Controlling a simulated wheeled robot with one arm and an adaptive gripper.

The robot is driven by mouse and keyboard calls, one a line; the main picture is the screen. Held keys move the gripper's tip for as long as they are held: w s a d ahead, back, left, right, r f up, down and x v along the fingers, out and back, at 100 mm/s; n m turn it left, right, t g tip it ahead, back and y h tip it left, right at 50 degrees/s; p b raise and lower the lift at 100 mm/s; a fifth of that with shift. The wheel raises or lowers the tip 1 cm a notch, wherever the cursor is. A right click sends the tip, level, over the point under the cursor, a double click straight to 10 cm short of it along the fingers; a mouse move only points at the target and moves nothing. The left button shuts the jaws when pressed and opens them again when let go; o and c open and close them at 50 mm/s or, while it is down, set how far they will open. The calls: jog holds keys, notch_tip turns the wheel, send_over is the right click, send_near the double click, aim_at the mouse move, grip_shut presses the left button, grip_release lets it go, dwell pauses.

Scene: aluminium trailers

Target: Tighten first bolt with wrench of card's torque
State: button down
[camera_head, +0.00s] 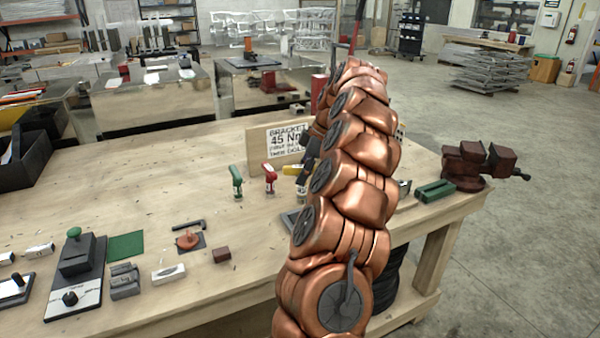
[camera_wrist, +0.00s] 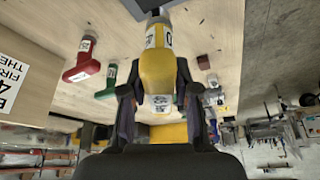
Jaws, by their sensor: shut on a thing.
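A card (camera_head: 280,146) reading "BRACKET 45 Nm", with smaller text about the first bolt, stands on the workbench. It shows partly in the wrist view (camera_wrist: 22,82). A green wrench (camera_head: 236,181) and a red wrench (camera_head: 269,178) stand upright before it. A yellow wrench (camera_head: 292,170) is to their right, partly behind my arm. In the wrist view my gripper (camera_wrist: 157,96) is shut on the yellow wrench (camera_wrist: 155,68); its label is not readable. The red wrench (camera_wrist: 80,65) and green wrench (camera_wrist: 108,85) are to the left. No bolt is clearly visible.
A green block (camera_head: 434,191) and a reddish vise (camera_head: 478,165) are at the workbench's (camera_head: 130,190) right end. Switch boxes and small parts lie at the left front. The bench middle is mostly clear.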

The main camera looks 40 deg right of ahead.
aim_at(304, 197)
jog(key=shift+d, duration=0.1)
jog(key=shift+f+b, duration=0.2)
jog(key=shift+b, duration=0.1)
jog(key=shift+f+b, duration=2.3)
jog(key=shift+f, duration=0.9)
jog(key=m+b, duration=0.2)
jog(key=shift+s+f+t+h+b, duration=0.15)
jog(key=shift+f+t+h+b, duration=0.15)
jog(key=shift+h+b, duration=0.1)
jog(key=shift+r+m+b, duration=0.1)
jog(key=shift+m+b, duration=0.4)
jog(key=shift+m, duration=0.2)
jog(key=shift+r+m+h, duration=0.3)
jog(key=shift+r+p, duration=1.75)
jog(key=shift+r, duration=1.6)
